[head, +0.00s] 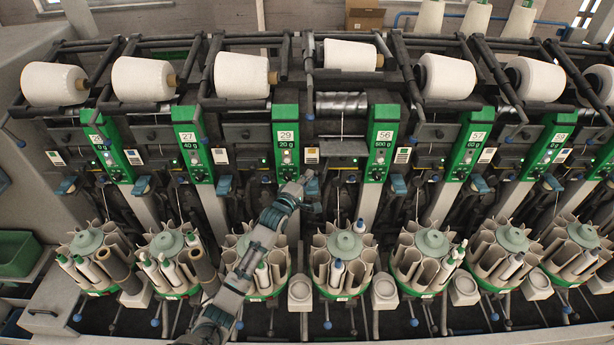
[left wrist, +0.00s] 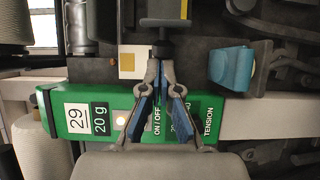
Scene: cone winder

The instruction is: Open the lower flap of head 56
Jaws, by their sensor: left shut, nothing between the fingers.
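The green panel of head 56 (head: 381,143), reading 500 g, stands just right of the middle in the head view. To its left, below the roller, a grey plate (head: 343,148) juts out. I cannot tell whether the lower flap is a dark part beneath this plate. My left gripper (head: 307,177) is shut and empty, low beside the green panel of head 29 (head: 286,140). In the left wrist view the left gripper's tips (left wrist: 160,53) meet in front of a dark part, and the panel of head 29 (left wrist: 130,117) lies behind the fingers. My right gripper is out of view.
A white cone (head: 350,55) sits above head 56. A bobbin magazine (head: 344,262) stands below it. A blue lever (left wrist: 231,68) is right of my fingers in the left wrist view. Neighbouring heads stand close on both sides, such as head 57 (head: 468,142).

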